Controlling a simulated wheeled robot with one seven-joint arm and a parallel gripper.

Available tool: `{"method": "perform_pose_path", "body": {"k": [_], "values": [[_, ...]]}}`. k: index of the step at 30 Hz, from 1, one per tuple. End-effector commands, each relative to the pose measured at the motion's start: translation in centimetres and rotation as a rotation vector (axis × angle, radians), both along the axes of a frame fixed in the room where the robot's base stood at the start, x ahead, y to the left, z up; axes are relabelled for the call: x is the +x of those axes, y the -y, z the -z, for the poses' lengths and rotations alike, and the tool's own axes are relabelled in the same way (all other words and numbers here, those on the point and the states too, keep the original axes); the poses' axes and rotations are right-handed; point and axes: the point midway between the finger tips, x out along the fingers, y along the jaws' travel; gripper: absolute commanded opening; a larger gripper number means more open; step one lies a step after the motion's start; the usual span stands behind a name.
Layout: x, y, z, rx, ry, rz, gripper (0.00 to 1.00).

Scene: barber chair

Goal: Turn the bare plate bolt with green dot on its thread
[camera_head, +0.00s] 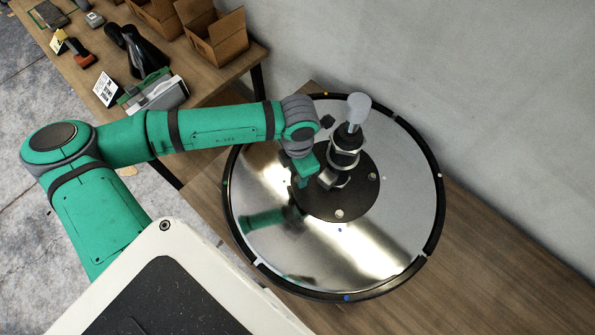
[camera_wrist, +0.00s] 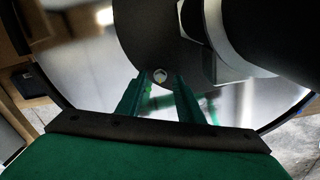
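The round chrome plate (camera_head: 400,230) of the chair base lies flat, with a black disc (camera_head: 320,207) in its middle. Pale bolts stand on the disc, one at its front (camera_head: 339,214) and one at its right (camera_head: 372,176). My gripper (camera_head: 302,182) is low over the disc's left side and hides what is under it. In the wrist view, my gripper (camera_wrist: 163,80) is open, its two green fingers apart. A small bolt (camera_wrist: 160,74) shows between and just beyond the fingertips, with a tiny yellow-green mark. I cannot tell whether the fingers touch it.
A dark column with silver rings (camera_head: 345,150) and a grey cap (camera_head: 358,108) rises right beside my gripper; it fills the upper right of the wrist view. A wooden bench (camera_head: 200,85) with boxes and tools stands behind left. The wall (camera_head: 480,90) is close behind the plate.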

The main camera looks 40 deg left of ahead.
Motion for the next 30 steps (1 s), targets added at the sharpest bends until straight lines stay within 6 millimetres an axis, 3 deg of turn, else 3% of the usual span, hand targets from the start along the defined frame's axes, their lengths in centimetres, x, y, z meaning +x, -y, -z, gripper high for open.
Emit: {"method": "perform_pose_path", "body": {"k": [18,30], "values": [[0.0,-0.1,-9.5,0.001,0.001,0.000,0.34],[-0.1,0.0,-10.6,0.000,-0.001,0.000,0.34]]}}
